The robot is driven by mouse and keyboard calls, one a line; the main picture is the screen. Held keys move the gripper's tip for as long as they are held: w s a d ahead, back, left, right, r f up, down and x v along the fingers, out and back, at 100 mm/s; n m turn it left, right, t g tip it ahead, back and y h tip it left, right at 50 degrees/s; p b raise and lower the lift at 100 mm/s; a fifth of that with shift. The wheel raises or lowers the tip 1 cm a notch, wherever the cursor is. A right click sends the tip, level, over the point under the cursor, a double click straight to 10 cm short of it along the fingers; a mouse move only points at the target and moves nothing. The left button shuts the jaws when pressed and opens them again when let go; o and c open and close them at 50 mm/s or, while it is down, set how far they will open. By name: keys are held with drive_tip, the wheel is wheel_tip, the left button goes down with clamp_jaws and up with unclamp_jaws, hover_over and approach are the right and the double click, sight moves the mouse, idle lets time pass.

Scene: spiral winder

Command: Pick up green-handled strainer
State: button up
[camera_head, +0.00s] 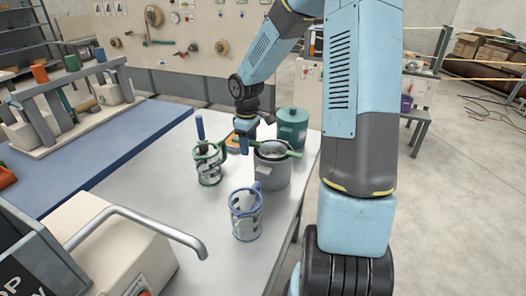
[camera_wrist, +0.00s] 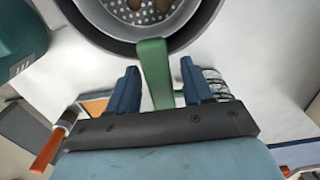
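The green-handled strainer (camera_head: 272,152) sits in the mouth of a grey pot (camera_head: 270,175) on the pale table. In the wrist view its perforated bowl (camera_wrist: 118,10) shows at the top edge, with brown lumps in it. Its flat green handle (camera_wrist: 154,72) reaches out over the pot's rim towards my gripper. My gripper (camera_wrist: 158,82) is open, with one blue finger on each side of the handle and a gap visible on both sides. In the head view my gripper (camera_head: 244,135) is beside the pot's far left side. Whether the handle is level with the fingertips is hard to tell.
A green canister (camera_head: 292,128) stands close behind the pot. A blue mat (camera_head: 120,150) lies to the left. The table's right edge is near the pot.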

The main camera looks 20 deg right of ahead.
clamp_jaws()
idle(0.3)
